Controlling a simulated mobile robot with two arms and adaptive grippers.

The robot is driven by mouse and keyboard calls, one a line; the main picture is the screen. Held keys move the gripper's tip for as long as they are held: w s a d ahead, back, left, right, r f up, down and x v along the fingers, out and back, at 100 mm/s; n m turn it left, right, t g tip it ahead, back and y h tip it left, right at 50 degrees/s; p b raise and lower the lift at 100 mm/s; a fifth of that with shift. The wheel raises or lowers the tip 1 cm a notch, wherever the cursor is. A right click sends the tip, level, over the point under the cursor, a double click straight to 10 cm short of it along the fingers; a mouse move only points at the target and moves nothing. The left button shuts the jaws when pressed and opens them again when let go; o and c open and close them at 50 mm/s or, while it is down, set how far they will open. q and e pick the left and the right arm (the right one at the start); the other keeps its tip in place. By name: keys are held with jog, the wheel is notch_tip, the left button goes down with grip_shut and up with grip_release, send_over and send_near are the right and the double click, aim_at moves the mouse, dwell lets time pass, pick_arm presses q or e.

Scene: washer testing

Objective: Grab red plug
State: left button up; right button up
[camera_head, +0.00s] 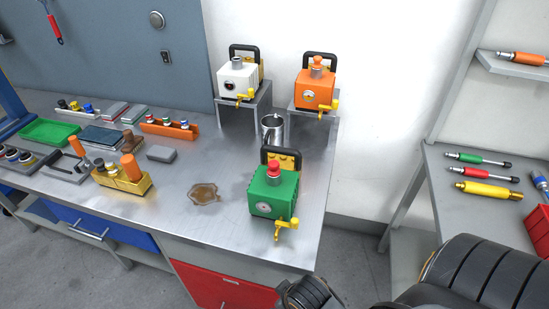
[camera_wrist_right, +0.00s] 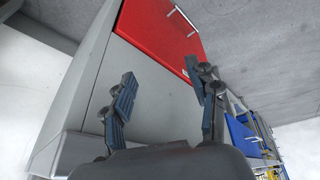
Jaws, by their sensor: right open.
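The red plug (camera_head: 274,168) sits upright on top of the green box-shaped unit (camera_head: 272,196) near the front right of the metal table. This unit has a black handle behind it and a yellow tap at its front. My right gripper is open and empty in the right wrist view (camera_wrist_right: 165,105), its two fingers apart with the table's side and red drawer beyond. In the head view my right arm shows at the bottom right, lower than the table top and away from the plug. My left gripper is not in view.
A white unit (camera_head: 238,80) and an orange unit (camera_head: 315,88) stand on metal risers behind. A metal cup (camera_head: 272,129) stands behind the green unit. A shelf with tools (camera_head: 480,200) is at the right.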

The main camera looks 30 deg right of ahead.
notch_tip(320, 180, up, 10)
jog(key=p, duration=0.2)
jog(key=w+a+r+n+t+y, duration=0.1)
jog(key=w+r+n+t, duration=1.05)
jog(key=w+r, duration=1.15)
jog(key=w+a+r+n+t+y, duration=0.2)
jog(key=a+r+n+t+y, duration=0.3)
jog(key=a+r+n+y, duration=0.4)
jog(key=s+a+r+n+g+y, duration=0.2)
jog(key=a+r+n+g+y, duration=0.4)
jog(key=n, duration=0.7)
jog(key=n+g+h+p, duration=0.2)
jog(key=n+g+h, duration=1.2)
jog(key=n, duration=0.3)
send_over(274, 162)
jog(key=f, duration=1.6)
jog(key=shift+s+d+f, duration=0.1)
jog(key=shift+s+f, duration=0.1)
jog(key=shift+g, duration=0.25)
notch_tip(274, 162, down, 5)
jog(key=p, duration=0.3)
jog(key=shift+w, duration=0.1)
jog(key=shift+f, duration=0.25)
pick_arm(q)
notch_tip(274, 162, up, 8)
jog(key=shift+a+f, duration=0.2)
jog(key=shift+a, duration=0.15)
pick_arm(e)
jog(key=c, duration=1)
